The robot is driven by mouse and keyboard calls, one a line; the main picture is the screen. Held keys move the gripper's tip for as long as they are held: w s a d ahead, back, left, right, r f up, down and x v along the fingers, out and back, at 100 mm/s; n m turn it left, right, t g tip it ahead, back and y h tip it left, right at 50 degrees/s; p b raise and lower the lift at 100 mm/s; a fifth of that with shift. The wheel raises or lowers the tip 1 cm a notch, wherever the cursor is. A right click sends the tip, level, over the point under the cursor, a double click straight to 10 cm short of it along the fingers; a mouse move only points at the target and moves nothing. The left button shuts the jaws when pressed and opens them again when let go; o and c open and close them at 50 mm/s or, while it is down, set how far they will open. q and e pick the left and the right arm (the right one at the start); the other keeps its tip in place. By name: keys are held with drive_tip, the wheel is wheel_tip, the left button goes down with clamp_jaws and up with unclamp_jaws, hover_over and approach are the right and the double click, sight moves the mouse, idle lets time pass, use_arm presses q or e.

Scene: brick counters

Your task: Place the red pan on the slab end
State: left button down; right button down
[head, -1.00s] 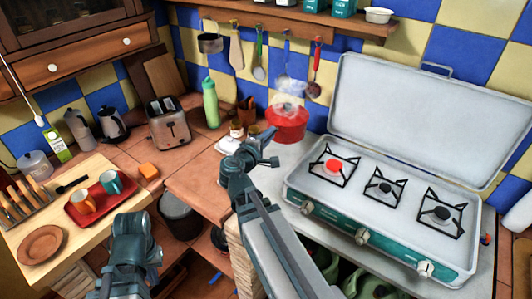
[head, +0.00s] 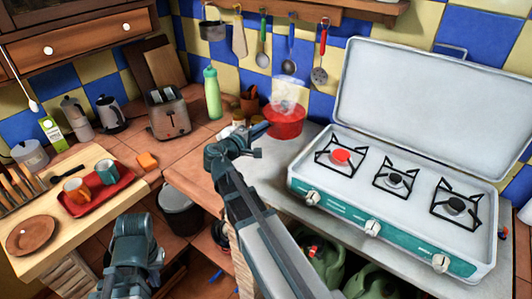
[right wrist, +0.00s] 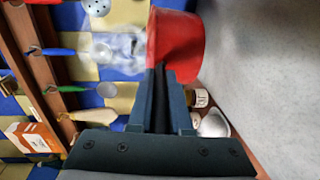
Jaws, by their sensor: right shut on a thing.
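The red pan (head: 284,124) is upright at the back left end of the pale slab (head: 268,172), with white steam above it. I cannot tell whether its base touches the slab. My right gripper (head: 263,129) is shut at the pan's left side, holding it, apparently by the handle, which the fingers hide. In the right wrist view the pan (right wrist: 177,42) is just beyond the tips of the closed fingers (right wrist: 160,72). My left gripper (head: 127,284) is low at the front left, away from the pan; its fingers are not clear.
A camping stove (head: 383,205) with a raised lid stands on the slab right of the pan. Small jars (head: 238,122) and a green bottle (head: 212,93) stand left of it. Utensils hang on the wall behind. The tiled counter (head: 185,155) is partly clear.

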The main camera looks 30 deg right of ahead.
drive_tip(key=shift+f+b, duration=3.8)
drive_tip(key=shift+f, duration=0.5)
drive_tip(key=shift+r, duration=0.15)
drive_tip(key=c, duration=1.3)
unclamp_jaws()
drive_tip(key=shift+f, duration=0.2)
drive_tip(key=o, duration=0.5)
drive_tip(key=shift+c, duration=0.2)
